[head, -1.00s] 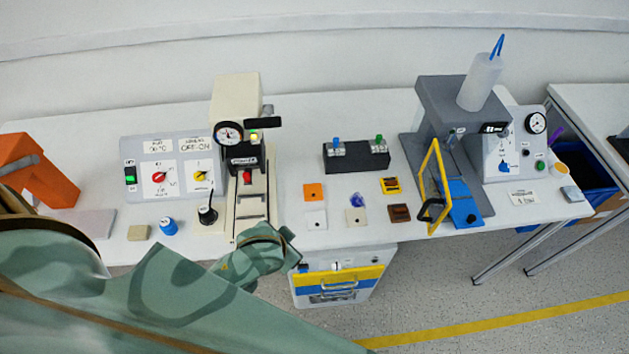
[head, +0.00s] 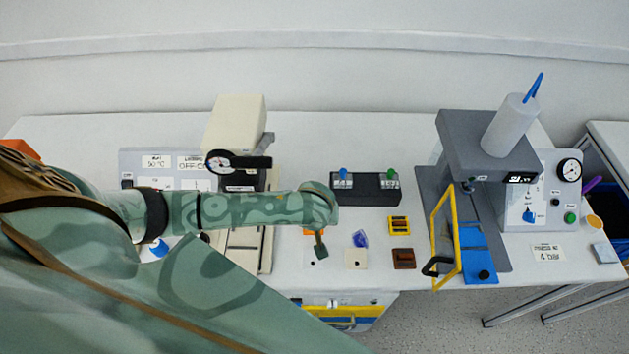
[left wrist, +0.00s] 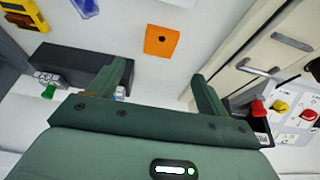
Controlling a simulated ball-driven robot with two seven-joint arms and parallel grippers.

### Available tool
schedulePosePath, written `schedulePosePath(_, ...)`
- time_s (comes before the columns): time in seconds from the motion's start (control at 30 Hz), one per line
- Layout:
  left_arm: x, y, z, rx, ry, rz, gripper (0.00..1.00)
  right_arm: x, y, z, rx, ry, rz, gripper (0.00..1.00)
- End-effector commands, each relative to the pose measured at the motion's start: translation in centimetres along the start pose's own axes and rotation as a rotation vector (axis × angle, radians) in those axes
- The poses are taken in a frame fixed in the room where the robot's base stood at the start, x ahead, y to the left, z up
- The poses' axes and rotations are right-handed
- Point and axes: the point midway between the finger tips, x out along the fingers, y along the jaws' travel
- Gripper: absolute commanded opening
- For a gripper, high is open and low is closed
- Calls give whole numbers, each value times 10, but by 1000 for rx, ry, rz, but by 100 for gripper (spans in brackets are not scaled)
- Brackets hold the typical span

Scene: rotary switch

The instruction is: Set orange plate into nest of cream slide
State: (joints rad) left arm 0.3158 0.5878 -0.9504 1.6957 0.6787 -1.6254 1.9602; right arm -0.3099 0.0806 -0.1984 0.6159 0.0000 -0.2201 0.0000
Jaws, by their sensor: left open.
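The orange plate (left wrist: 161,41), a flat square with a small dark hole, lies on the white table in the left wrist view. In the head view only a sliver of its edge (head: 308,232) shows; my left arm and gripper hide the rest. My left gripper (left wrist: 160,72) is open and empty, with the plate past its fingertips, between their lines. In the head view the gripper (head: 320,246) points down over the plate. The cream slide (head: 243,252) belongs to the cream press to the left; my arm partly covers it. Its nest cannot be made out. My right gripper is not in view.
A white plate (head: 355,258), a blue piece (head: 360,239), a yellow block (head: 399,225) and a brown block (head: 403,258) lie right of the gripper. A black block with knobs (head: 366,187) stands behind. The grey press with its yellow-framed guard (head: 446,237) is farther right.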

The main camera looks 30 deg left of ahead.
Motion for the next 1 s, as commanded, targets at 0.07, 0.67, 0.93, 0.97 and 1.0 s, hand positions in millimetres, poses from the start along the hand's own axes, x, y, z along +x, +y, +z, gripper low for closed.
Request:
schedulePosePath(0.07,22,0,1,0,2,-1,78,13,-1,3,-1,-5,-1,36)
schedulePosePath(0.67,94,-1,6,3,2,1,78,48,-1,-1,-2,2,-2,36)
schedulePosePath(0.93,94,0,5,3,2,3,73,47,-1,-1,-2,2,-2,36)
schedulePosePath(0.97,94,0,5,3,2,3,64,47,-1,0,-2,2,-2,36)
schedulePosePath(1.0,94,0,5,3,2,3,53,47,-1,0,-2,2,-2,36)
